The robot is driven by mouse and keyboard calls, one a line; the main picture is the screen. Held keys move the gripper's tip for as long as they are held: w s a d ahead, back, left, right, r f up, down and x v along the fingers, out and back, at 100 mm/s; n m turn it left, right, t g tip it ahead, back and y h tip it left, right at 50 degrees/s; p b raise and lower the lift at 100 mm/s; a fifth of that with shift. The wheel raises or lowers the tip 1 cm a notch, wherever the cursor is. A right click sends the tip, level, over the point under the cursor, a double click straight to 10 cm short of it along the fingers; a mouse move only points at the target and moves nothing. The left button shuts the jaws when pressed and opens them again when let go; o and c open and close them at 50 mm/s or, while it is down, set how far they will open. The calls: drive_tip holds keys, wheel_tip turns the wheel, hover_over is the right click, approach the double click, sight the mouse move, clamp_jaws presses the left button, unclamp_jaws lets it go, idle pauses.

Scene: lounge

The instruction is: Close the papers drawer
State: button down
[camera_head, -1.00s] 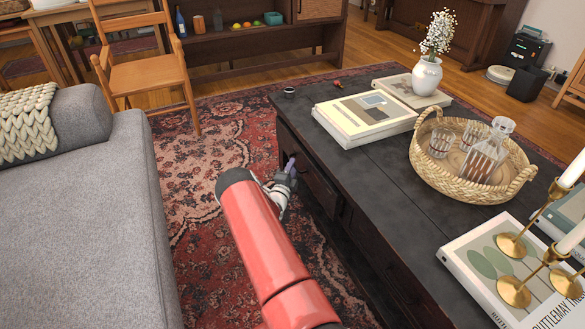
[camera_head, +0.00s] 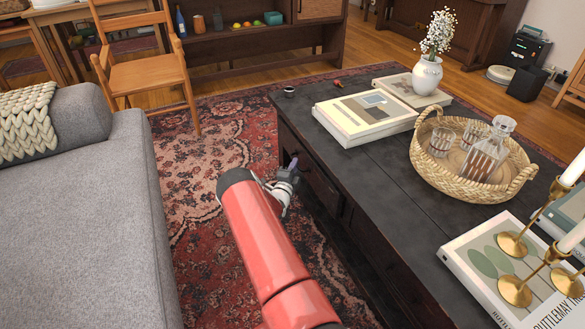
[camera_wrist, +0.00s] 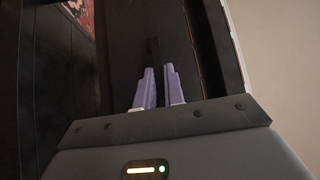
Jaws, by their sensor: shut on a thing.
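The dark wood coffee table (camera_head: 400,165) has drawers in its long left side. The papers drawer (camera_head: 322,188) is the dark front at the far end of that side, partly hidden by my gripper. My gripper (camera_head: 294,161) is up against this front, at the end of my red arm. In the wrist view, its two purple fingers (camera_wrist: 158,88) are close together on a small dark handle (camera_wrist: 152,47) before the dark drawer front (camera_wrist: 122,40). The handle is hard to make out. Whether a gap is left around the drawer cannot be told.
A grey sofa (camera_head: 75,220) stands at left, with a patterned red rug (camera_head: 215,150) in the aisle between. A wooden chair (camera_head: 140,75) stands behind. Books (camera_head: 365,117), a wicker tray (camera_head: 430,165) and brass candlesticks (camera_head: 512,245) are on the tabletop.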

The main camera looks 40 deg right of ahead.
sight(303, 162)
drive_tip(key=shift+s+d+f+b, duration=0.15)
drive_tip(key=shift+d+b, duration=0.2)
drive_tip(key=shift+d, duration=0.25)
drive_tip(key=shift+s+d+f+b, duration=0.15)
drive_tip(key=shift+d+b, duration=0.15)
drive_tip(key=shift+d, duration=0.3)
drive_tip(key=shift+s+d+r, duration=0.1)
drive_tip(key=shift+d+r, duration=0.05)
drive_tip(key=shift+d, duration=0.2)
drive_tip(key=shift+d+r, duration=0.1)
drive_tip(key=shift+r, duration=0.1)
drive_tip(key=c, duration=1.5)
unclamp_jaws()
drive_tip(key=shift+d, duration=0.15)
